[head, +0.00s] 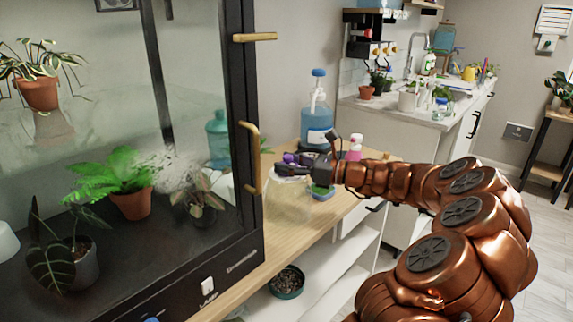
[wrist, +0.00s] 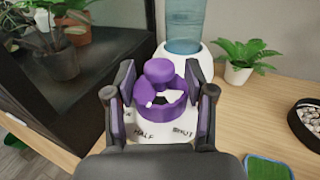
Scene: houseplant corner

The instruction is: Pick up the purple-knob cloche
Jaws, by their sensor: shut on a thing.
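The purple-knob cloche is a clear, faintly visible dome (head: 289,203) on the wooden counter beside the glass cabinet in the head view. I cannot tell whether its rim touches the wood. In the wrist view its purple knob (wrist: 158,70) rises from a purple ring on a white top marked HALF and SHUT. My gripper (head: 303,166) is over the top of the cloche. Its two purple-padded fingers (wrist: 160,86) stand on either side of the purple ring and are shut on it. The cloche's lower part is hidden by my gripper in the wrist view.
A green sponge (head: 322,192) lies just right of the cloche. A blue bottle (head: 317,120) stands behind. The dark-framed glass cabinet (head: 240,215) with brass handles is close on the left. A potted fern (wrist: 240,60) and a pebble dish (wrist: 308,122) are on the counter's right.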

